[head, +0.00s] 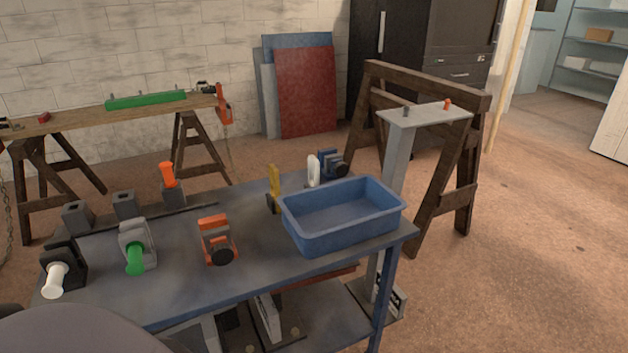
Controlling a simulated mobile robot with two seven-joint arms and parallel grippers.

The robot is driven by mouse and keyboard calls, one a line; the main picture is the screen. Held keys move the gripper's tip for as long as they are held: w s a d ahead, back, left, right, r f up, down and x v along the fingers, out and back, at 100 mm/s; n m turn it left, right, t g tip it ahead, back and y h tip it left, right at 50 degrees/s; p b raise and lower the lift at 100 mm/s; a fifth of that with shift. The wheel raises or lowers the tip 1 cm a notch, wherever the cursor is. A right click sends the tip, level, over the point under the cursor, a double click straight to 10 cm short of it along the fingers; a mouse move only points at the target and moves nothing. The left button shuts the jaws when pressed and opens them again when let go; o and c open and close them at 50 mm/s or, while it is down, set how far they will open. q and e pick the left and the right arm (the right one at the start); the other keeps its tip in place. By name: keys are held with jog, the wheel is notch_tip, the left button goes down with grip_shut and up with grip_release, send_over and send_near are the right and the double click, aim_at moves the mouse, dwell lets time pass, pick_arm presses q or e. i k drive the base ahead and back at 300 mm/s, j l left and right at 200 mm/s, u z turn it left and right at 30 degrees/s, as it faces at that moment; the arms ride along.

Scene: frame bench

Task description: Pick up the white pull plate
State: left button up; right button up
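A small white upright piece (313,170) with a rounded top stands at the far edge of the blue bench, behind the bin and left of a dark blue clamp-like device. It looks like the white pull plate, but it is too small to make out its details. A white cylindrical handle (55,281) also shows at the bench's near left, on a black holder (70,259). Neither gripper is in view, so nothing is seen touching either white thing.
The blue bench (180,288) carries a blue bin (330,238), a green-handled holder (136,246), an orange-and-grey device (216,239), a yellow upright piece (273,186) and an orange-handled block (170,184). A sawhorse (464,192) and a grey post (397,165) stand beyond its right end.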

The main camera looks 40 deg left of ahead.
aim_at(313, 163)
jog(key=i+l+u, duration=0.1)
jog(key=u, duration=0.6)
jog(key=i+l+u, duration=0.2)
jog(key=l, duration=0.15)
jog(key=i+l+u, duration=0.25)
jog(key=l, duration=0.15)
jog(key=k+j, duration=0.05)
jog(key=k, duration=0.1)
